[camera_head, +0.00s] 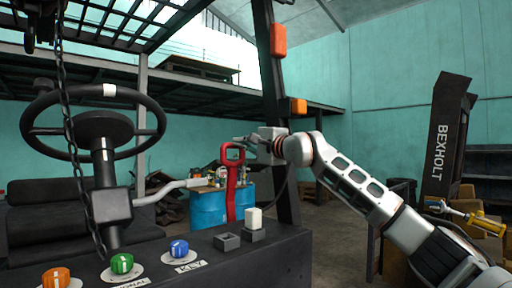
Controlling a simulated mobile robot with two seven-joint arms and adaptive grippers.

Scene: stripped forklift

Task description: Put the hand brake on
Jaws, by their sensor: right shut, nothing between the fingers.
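The hand brake (231,180) is a red lever with a loop handle at its top. It stands close to upright behind the dashboard of the forklift. My right gripper (241,141) comes in from the right and is shut, with nothing held. Its fingertips are by the top of the red loop, slightly above and to its right. I cannot tell whether they touch it. My left gripper is not in view.
The steering wheel (97,122) and a hanging chain (71,130) are at the left. The dashboard (262,262) carries orange, green and blue knobs and a white switch (254,218). A dark post (270,80) rises behind my right gripper. A blue barrel (207,210) stands beyond the lever.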

